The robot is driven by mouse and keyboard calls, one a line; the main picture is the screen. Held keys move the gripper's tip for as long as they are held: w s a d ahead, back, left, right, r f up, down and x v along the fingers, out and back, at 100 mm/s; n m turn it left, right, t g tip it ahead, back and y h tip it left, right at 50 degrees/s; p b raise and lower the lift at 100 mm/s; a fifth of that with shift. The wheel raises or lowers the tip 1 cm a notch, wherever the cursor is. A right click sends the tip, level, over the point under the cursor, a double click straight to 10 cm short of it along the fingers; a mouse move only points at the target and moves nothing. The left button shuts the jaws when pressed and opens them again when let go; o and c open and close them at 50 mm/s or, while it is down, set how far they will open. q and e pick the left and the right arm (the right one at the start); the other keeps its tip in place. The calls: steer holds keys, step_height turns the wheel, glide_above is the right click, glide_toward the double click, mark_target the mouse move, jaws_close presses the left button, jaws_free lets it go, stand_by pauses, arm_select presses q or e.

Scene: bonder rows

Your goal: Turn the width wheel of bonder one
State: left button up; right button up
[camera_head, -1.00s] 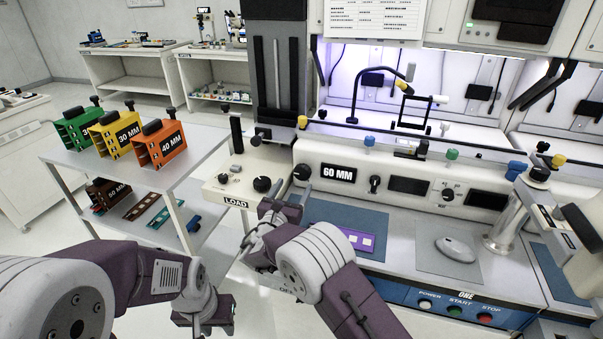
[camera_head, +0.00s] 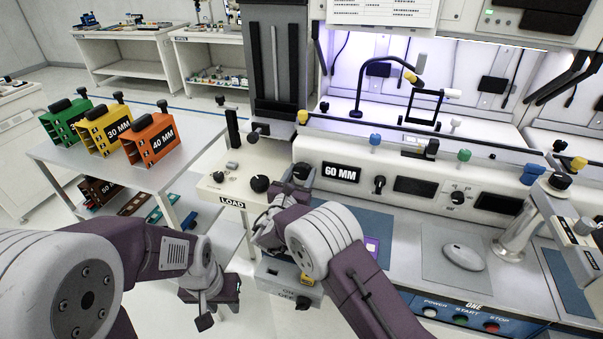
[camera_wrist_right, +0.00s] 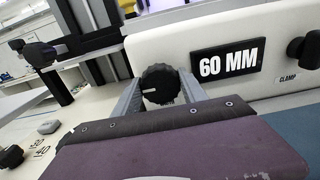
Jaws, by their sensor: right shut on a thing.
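The width wheel (camera_wrist_right: 160,84) is a black ribbed knob with a pale mark, on the white front panel left of the "60 MM" display (camera_wrist_right: 228,60). In the head view the wheel (camera_head: 301,171) shows at the left end of bonder one's panel, beside the same display (camera_head: 341,173). My right gripper (camera_wrist_right: 160,92) has one finger on each side of the wheel and is shut on it. In the head view the right gripper (camera_head: 285,188) reaches up to the wheel. My left gripper (camera_head: 207,308) hangs low at the left, away from the bonder; its fingers are too small to judge.
A "LOAD" plate (camera_head: 232,204) with black knobs lies left of the wheel. Green (camera_head: 68,122), yellow (camera_head: 104,130) and orange (camera_head: 150,138) magazines stand on a cart at left.

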steer(key=shift+f+m+b, duration=0.25)
steer(key=shift+m+b, duration=0.15)
steer(key=shift+b, duration=0.5)
steer(key=m+b, duration=0.3)
steer(key=b, duration=0.2)
steer(key=m+b, duration=0.3)
steer(key=b, duration=0.3)
steer(key=m+b, duration=0.3)
steer(key=b, duration=0.2)
steer(key=shift+f+m, duration=0.25)
steer(key=shift+m, duration=0.05)
steer(key=m+b, duration=0.3)
steer(key=b, duration=0.1)
steer(key=m+b, duration=0.3)
steer(key=b, duration=0.1)
steer(key=m+b, duration=0.3)
steer(key=b, duration=0.1)
steer(key=shift+r, duration=0.3)
steer(key=m+b, duration=0.2)
steer(key=shift+r+m+b, duration=0.15)
steer(key=shift+m+b, duration=0.15)
steer(key=shift+m, duration=0.1)
steer(key=shift+r+m+b, duration=0.15)
steer(key=shift+m+b, duration=0.3)
steer(key=shift+m, duration=0.35)
steer(key=shift+r, duration=0.1)
steer(key=o, duration=1.4)
steer(key=shift+w, duration=0.1)
steer(key=shift+c, duration=0.2)
steer(key=shift+f, duration=0.2)
